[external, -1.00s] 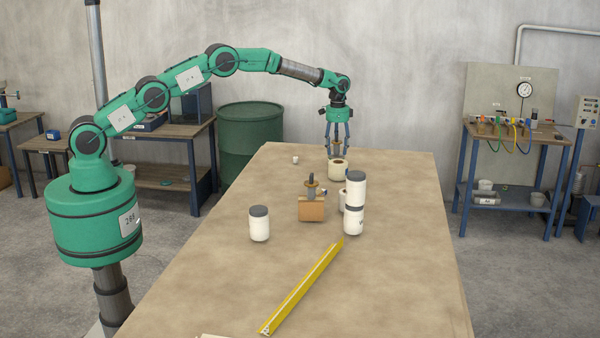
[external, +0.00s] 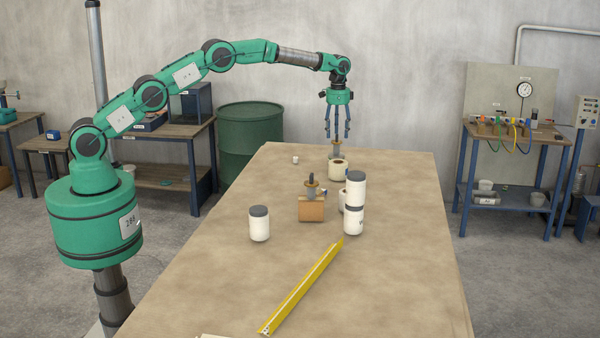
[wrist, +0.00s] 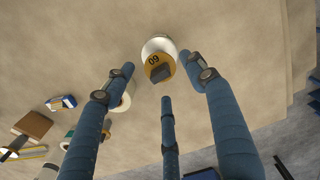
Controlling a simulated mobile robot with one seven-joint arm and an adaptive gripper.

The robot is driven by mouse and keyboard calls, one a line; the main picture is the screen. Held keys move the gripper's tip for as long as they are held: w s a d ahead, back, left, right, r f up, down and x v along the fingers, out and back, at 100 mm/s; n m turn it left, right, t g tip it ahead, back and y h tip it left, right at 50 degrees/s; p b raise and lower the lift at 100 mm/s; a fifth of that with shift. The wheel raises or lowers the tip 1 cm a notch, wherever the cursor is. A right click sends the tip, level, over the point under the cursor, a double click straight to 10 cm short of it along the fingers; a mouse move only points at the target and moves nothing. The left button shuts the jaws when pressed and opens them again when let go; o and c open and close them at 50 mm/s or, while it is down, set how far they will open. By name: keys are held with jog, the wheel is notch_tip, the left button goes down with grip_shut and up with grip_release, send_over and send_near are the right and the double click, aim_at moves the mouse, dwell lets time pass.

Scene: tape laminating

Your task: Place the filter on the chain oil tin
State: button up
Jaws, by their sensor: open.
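A pale tin (external: 335,156) stands at the far end of the table, partly hidden behind a roll. On it is a tan disc with a dark grey block, likely the filter (external: 337,146). In the wrist view the numbered tan disc (wrist: 153,58) lies on top of the white tin (wrist: 160,43); I cannot read a name on the tin. My gripper (external: 337,136) is above them, its three fingers spread and empty. The fingertips (wrist: 163,80) look apart from the disc and block.
A white roll (external: 338,170) stands just in front of the tin. Nearer are a brown block with a tan-and-dark piece (external: 311,205), two stacked white jars (external: 354,195), a single jar (external: 259,225) and a yellow bar (external: 300,288). The right side of the table is clear.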

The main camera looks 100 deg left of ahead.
jog(key=shift+r, duration=2.35)
